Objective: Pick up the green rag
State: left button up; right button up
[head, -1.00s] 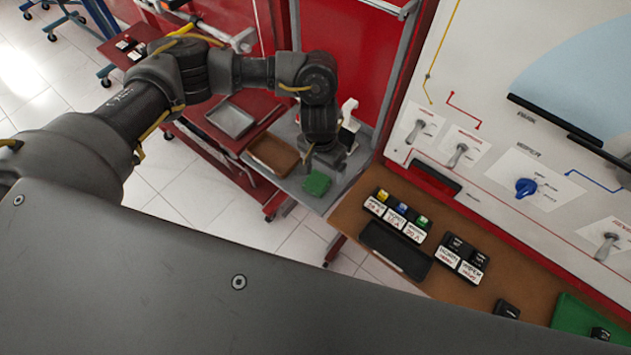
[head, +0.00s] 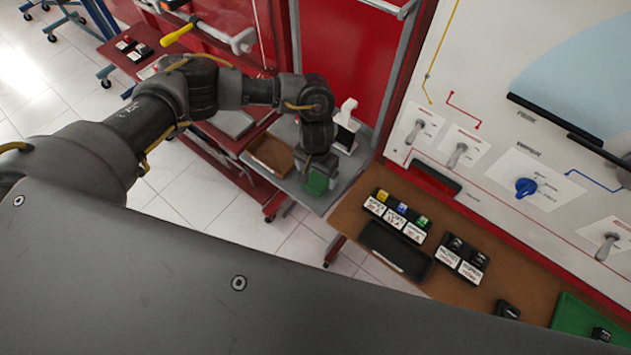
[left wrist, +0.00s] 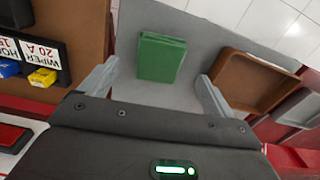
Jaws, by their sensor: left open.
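The green rag (head: 317,182) lies folded on a grey tabletop, partly hidden by my left gripper in the head view. It shows whole in the left wrist view (left wrist: 161,58), a flat green rectangle. My left gripper (head: 318,168) is over the rag, pointing down. In the left wrist view the left gripper (left wrist: 156,82) is open, its two grey fingers spread wide. The rag lies ahead, between the lines of the fingers, and nothing is between the fingertips themselves. I cannot tell the exact height above the rag. My right gripper is not in view.
A brown tray (left wrist: 251,80) lies close beside the rag. A white bottle-like object (head: 346,125) stands behind the gripper. The brown bench (head: 345,215) with labelled fuses (head: 398,212) and a black tray (head: 396,251) is to the right, below a white switch panel (head: 480,110).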

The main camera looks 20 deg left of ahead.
aim_at(316, 181)
pick_arm(q)
jog(key=shift+w+f, duration=0.1)
jog(key=shift+f, duration=1.75)
jog(key=c, duration=1.1)
jog(key=shift+o, duration=0.2)
jog(key=shift+r, duration=0.1)
jog(key=shift+r, duration=0.6)
jog(key=s+d+r+p, duration=0.2)
jog(key=s+d+r, duration=0.7)
jog(key=d+r, duration=0.1)
jog(key=shift+d+r, duration=0.3)
jog(key=shift+r, duration=0.6)
